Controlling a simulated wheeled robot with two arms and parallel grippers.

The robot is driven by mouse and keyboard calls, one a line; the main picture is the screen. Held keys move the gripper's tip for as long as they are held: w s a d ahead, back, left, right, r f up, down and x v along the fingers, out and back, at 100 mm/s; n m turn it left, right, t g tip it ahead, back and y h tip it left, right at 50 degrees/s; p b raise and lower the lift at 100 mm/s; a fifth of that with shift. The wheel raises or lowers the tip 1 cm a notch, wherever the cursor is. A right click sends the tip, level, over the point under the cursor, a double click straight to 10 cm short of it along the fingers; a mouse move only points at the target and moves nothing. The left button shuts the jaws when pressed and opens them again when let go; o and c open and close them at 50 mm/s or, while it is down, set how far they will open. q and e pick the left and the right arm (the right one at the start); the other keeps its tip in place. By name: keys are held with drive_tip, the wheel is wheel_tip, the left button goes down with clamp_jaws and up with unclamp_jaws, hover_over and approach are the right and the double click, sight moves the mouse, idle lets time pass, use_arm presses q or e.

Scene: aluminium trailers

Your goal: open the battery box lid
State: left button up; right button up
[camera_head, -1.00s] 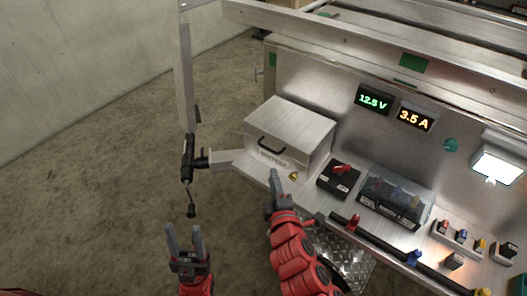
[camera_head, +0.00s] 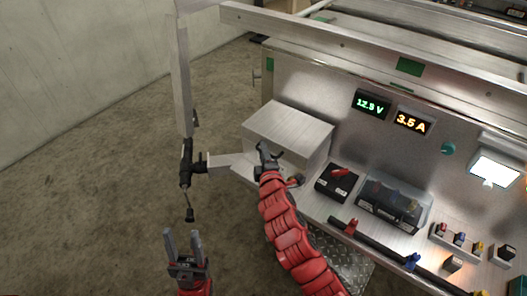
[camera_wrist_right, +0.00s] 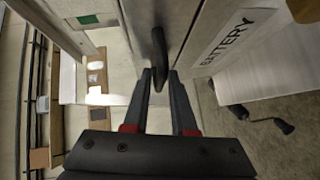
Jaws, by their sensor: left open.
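The battery box (camera_head: 290,130) is a brushed-metal box on the trailer's ledge, and its lid looks closed. My right gripper (camera_head: 268,154) is at the box's front face and hides the handle and label in the head view. In the right wrist view the dark handle (camera_wrist_right: 158,55) lies between the fingertips of my right gripper (camera_wrist_right: 160,75). Thin gaps show beside the handle, so the fingers look open around it. The BATTERY label (camera_wrist_right: 238,36) is right of the handle there. My left gripper (camera_head: 184,243) is open and empty, low over the floor, away from the box.
Right of the box are a black switch block with a red lever (camera_head: 337,182) and a clear-covered fuse block (camera_head: 391,206). A black coupling with a crank (camera_head: 187,165) stands left of the box. The floor at left is clear.

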clamp_jaws()
idle(1.4)
